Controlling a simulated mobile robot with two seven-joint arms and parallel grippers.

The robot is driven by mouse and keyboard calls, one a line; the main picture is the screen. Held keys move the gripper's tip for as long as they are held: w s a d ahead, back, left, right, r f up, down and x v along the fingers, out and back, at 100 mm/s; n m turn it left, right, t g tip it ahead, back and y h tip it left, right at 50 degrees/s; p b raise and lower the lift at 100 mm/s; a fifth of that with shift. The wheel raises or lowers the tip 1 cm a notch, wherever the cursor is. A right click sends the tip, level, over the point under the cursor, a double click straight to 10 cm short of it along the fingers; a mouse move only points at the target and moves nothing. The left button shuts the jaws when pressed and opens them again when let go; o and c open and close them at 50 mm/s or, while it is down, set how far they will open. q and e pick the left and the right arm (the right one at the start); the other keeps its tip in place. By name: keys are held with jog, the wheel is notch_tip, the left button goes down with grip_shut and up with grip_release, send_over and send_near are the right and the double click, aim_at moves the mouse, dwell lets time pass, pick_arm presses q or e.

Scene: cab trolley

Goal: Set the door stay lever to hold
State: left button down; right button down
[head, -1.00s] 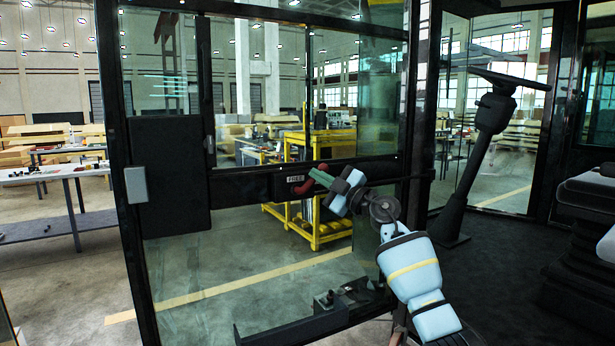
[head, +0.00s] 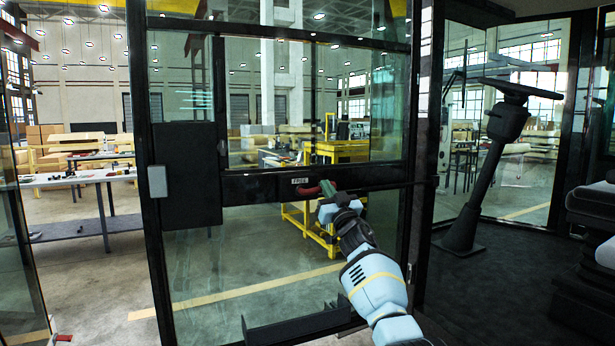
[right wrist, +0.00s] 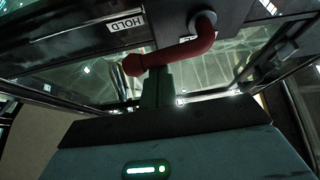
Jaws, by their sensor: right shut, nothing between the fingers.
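The red door stay lever (head: 309,191) is on the dark crossbar of the glazed cab door, below a small white label (head: 300,181) that I cannot read clearly now. In the right wrist view the red lever (right wrist: 180,52) bends from a round pivot to a knobbed end, with a HOLD label (right wrist: 126,22) beyond it. My right gripper (head: 328,190) is at the lever, its green fingers shut and empty. In the right wrist view its fingertips (right wrist: 157,75) are against or just beside the lever near the knob; contact is unclear. My left gripper is out of view.
The door's crossbar (head: 255,187) runs across the glass, with a dark panel (head: 187,175) at its left. A steering column (head: 483,175) and seat stand to the right. A yellow cart (head: 342,150) and a workbench (head: 80,178) are beyond the glass.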

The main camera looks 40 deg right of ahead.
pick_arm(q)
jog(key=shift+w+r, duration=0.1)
pick_arm(e)
jog(key=shift+w+f+m+g+h, duration=0.1)
jog(key=shift+f+m+g+h, duration=0.2)
jog(key=shift+m+h, duration=0.35)
jog(key=shift+m, duration=0.25)
